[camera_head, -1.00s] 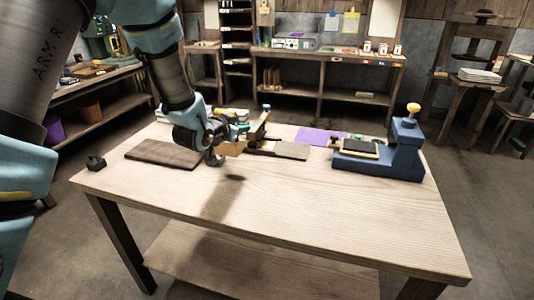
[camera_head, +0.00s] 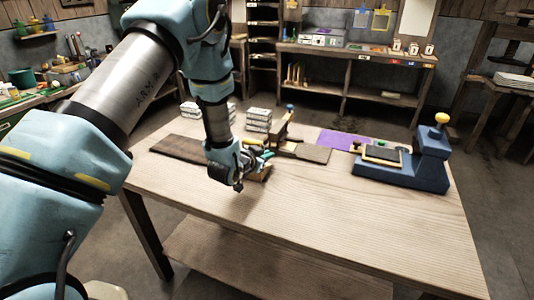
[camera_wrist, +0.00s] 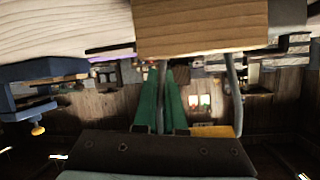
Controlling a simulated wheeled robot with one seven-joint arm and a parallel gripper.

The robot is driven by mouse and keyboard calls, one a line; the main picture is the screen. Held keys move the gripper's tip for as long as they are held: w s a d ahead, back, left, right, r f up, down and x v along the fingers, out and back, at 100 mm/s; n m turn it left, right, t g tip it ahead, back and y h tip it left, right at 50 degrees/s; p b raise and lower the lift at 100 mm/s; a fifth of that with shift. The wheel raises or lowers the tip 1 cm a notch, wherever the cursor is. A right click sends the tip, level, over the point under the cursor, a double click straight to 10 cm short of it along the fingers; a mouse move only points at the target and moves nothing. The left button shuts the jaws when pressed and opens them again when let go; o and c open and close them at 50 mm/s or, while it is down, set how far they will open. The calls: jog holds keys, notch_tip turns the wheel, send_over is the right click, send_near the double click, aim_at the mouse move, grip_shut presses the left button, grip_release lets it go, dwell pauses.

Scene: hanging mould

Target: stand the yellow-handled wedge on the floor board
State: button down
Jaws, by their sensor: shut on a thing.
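My gripper (camera_head: 240,180) is low over the middle of the table, towards its left half. It is shut on a pale wooden piece (camera_head: 262,173) that looks like the wedge. In the wrist view its wood (camera_wrist: 200,28) fills the top middle, at the finger ends. A yellow patch (camera_wrist: 212,131) shows near the gripper base; I cannot tell whether it is the handle. A long dark board (camera_head: 185,148) lies flat behind and left of my gripper. A grey-brown board (camera_head: 313,153) lies to the right. I cannot tell which is the floor board.
A wooden upright (camera_head: 283,130) with a blue knob stands just behind my gripper. A blue press-like stand (camera_head: 415,168) with a yellow knob is at the right, beside a purple sheet (camera_head: 342,140). White stacks (camera_head: 258,120) are behind. The front of the table (camera_head: 330,220) is clear.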

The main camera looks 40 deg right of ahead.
jog(key=shift+f, duration=0.2)
jog(key=c, duration=1)
grip_release()
jog(key=shift+r, duration=0.1)
jog(key=shift+r, duration=0.1)
jog(key=b+v, duration=0.4)
jog(key=v, duration=0.8)
